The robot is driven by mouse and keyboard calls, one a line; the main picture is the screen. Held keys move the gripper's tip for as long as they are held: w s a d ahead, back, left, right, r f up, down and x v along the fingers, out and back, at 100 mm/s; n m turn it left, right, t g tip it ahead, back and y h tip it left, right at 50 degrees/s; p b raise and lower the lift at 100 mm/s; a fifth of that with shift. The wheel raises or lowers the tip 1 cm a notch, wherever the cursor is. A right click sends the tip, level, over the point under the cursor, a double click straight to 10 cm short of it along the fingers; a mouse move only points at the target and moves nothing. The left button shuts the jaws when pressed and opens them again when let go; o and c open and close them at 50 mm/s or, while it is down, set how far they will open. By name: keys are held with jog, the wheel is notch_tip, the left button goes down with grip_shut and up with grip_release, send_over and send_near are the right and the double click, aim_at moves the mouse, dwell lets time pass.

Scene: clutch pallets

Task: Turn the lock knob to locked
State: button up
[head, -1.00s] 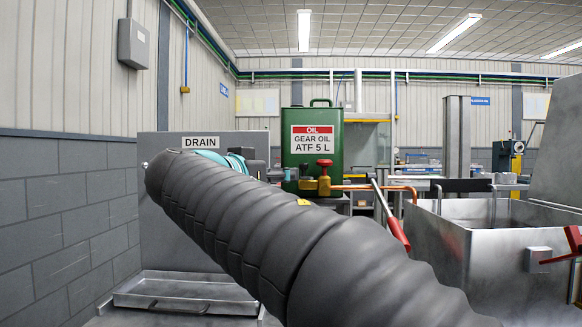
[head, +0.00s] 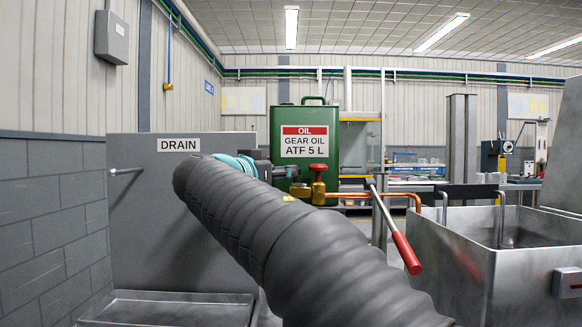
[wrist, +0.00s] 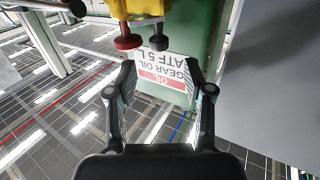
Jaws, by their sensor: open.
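A red knob (head: 318,168) sits on top of a brass valve (head: 318,188) in front of the green oil can (head: 305,155). In the wrist view, which is upside down, the red knob (wrist: 128,40) and a black knob (wrist: 158,42) project from a yellow body (wrist: 138,8). I cannot tell which of them is the lock knob, nor its setting. My gripper (wrist: 160,78) is open and empty, its fingers apart from both knobs. In the head view my arm hides most of the gripper; a teal and black part shows left of the valve.
A red-handled lever (head: 406,252) and a copper pipe (head: 375,194) lie right of the valve. A metal tank (head: 455,262) stands at the right. A grey panel labelled DRAIN (head: 150,225) stands at the left above a shallow tray (head: 165,310).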

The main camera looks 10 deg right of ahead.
jog(key=shift+p+x, duration=0.5)
jog(key=shift+x, duration=2.3)
grip_shut()
